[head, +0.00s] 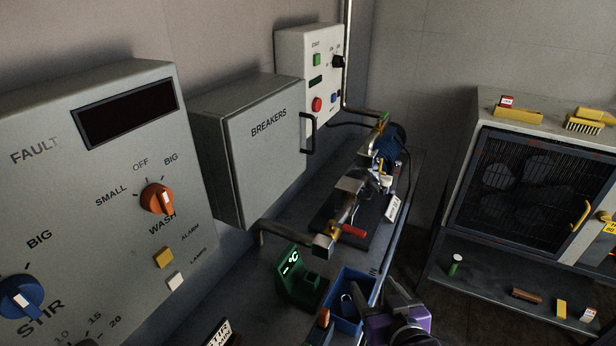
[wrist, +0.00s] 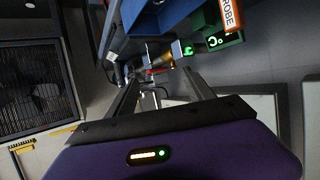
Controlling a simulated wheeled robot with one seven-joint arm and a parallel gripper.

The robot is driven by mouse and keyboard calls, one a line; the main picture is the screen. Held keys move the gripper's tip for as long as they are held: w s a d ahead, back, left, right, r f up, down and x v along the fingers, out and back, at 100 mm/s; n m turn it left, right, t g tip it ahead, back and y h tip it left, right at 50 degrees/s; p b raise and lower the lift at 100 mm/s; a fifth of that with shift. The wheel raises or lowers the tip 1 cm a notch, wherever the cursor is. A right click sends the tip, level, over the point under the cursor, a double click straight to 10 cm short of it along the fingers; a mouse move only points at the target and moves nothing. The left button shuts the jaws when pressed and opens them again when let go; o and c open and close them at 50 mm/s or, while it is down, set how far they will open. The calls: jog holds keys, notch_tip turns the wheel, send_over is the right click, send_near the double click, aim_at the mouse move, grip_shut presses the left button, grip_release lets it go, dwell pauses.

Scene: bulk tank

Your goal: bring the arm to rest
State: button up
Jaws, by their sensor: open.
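My gripper (wrist: 162,76) shows in the wrist view with its two dark fingers spread apart and nothing between them. Its purple body fills the bottom of that view. In the head view my gripper (head: 393,292) is at the bottom, partly cut off by the frame edge. It is just right of a blue bin (head: 349,318), in front of the bench. I cannot tell whether it touches the bin.
A green °C display (head: 300,279) stands left of the bin. Pipework with a red-handled valve (head: 354,231) and a pump (head: 388,146) lie beyond. The breakers box (head: 262,150) and fault panel (head: 100,180) are left. A fan cabinet (head: 520,185) and shelf stand right.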

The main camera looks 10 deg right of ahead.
notch_tip(320, 180, up, 6)
jog(key=s+t, duration=0.3)
jog(key=s+f+g, duration=0.1)
jog(key=s, duration=3.2)
jog(key=shift+f+g, duration=0.25)
jog(key=shift+g, duration=0.15)
jog(key=shift+s, duration=0.1)
